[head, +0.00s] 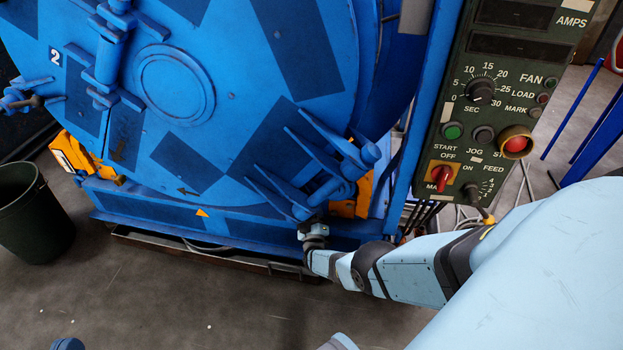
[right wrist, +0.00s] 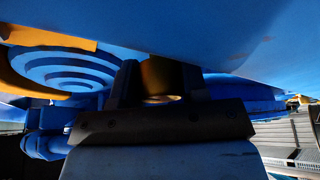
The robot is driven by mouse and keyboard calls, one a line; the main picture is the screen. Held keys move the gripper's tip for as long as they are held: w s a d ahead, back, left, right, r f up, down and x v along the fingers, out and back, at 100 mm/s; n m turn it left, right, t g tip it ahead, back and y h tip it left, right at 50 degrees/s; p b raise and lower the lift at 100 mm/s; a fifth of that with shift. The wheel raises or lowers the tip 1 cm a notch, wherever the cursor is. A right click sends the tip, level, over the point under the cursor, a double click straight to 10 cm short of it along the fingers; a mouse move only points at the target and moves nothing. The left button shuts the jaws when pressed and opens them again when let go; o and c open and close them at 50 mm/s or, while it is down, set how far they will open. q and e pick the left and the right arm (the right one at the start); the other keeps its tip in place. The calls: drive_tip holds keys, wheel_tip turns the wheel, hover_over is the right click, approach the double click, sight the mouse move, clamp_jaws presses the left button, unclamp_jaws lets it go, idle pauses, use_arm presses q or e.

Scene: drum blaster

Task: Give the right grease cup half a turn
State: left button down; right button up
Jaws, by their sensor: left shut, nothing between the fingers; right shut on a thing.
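My right arm enters the head view from the right, and its gripper (head: 314,232) is at the drum's lower right edge, below the latch. The fingertips are hard to make out there. In the right wrist view, the dark fingers of this gripper (right wrist: 160,82) stand on both sides of a small brass-coloured part, the right grease cup (right wrist: 158,74), and are shut on it. The cup is mostly hidden by the fingers and by shadow. In the head view the gripper covers it. I cannot make out my left gripper in either view.
The big blue drum door (head: 205,120) fills the upper left, with a latch (head: 325,178) just above my right gripper. A control panel (head: 490,120) stands right of it, above my forearm. A dark bin (head: 32,215) is at the left. The floor (head: 170,300) in front is clear.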

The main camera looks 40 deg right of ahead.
drive_tip(key=shift+f+m+b, duration=0.15)
drive_tip(key=shift+m+b, duration=0.25)
drive_tip(key=shift+m, duration=0.4)
drive_tip(key=m+h+b, duration=0.1)
drive_tip(key=m, duration=0.1)
drive_tip(key=m+g+h+b, duration=0.1)
drive_tip(key=m, duration=0.1)
drive_tip(key=shift+d+h, duration=0.1)
drive_tip(key=shift+h, duration=0.2)
drive_tip(key=shift+r+m+g+h, duration=0.2)
drive_tip(key=shift+m+g+h, duration=0.25)
drive_tip(key=shift+m, duration=0.75)
use_arm(q)
drive_tip(key=shift+w+a+r+m+t+h, duration=0.25)
drive_tip(key=shift+w+a+m+t, duration=0.1)
drive_tip(key=shift+m, duration=0.25)
drive_tip(key=shift+w+a+r+m+t+h, duration=0.15)
drive_tip(key=shift+w+a+r+m+t, duration=0.15)
drive_tip(key=shift+m, duration=0.3)
use_arm(e)
drive_tip(key=shift+m, duration=0.4)
use_arm(q)
drive_tip(key=shift+d+f, duration=0.1)
drive_tip(key=shift+f, duration=0.05)
use_arm(e)
drive_tip(key=shift+m+g+h, duration=0.25)
drive_tip(key=shift+m, duration=0.05)
use_arm(q)
drive_tip(key=shift+w, duration=0.1)
